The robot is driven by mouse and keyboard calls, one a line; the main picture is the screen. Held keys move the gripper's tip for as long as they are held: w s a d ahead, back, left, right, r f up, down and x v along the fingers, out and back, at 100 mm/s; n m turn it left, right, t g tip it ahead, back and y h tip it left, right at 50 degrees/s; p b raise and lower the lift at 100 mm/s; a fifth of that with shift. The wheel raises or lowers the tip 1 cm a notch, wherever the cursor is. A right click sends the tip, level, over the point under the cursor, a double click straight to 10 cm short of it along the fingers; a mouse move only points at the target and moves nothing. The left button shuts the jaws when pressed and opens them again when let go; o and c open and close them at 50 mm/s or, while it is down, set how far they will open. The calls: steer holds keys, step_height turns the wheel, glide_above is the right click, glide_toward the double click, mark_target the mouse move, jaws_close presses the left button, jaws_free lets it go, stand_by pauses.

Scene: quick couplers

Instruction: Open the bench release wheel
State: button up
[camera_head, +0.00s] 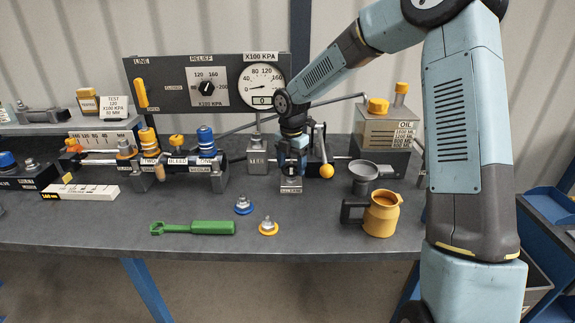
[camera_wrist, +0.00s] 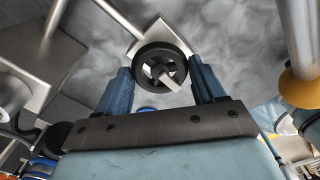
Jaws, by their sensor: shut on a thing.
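The release wheel (camera_wrist: 163,67) is a black spoked handwheel with a pale square stem at its centre, seen in the wrist view. My gripper (camera_wrist: 163,82) has its blue fingers on either side of the wheel and is shut on it. In the head view my gripper (camera_head: 292,160) points down over a small metal block (camera_head: 291,185) with a label on the bench. The wheel itself is hidden behind my fingers there.
A lever with a yellow ball (camera_head: 326,171) stands just right of my gripper. A grey funnel (camera_head: 363,175), a yellow jug (camera_head: 381,214) and an oil tank (camera_head: 384,130) are further right. A green tool (camera_head: 193,228) and two couplers (camera_head: 268,227) lie in front. The front bench edge is mostly clear.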

mark_target(291, 167)
steer(key=shift+w+r, duration=0.1)
steer(key=shift+w, duration=0.1)
stand_by(0.3)
steer(key=o, duration=1)
steer(key=shift+s, duration=0.1)
steer(key=shift+o, duration=0.2)
step_height(291, 167, up, 14)
steer(key=shift+f, duration=0.25)
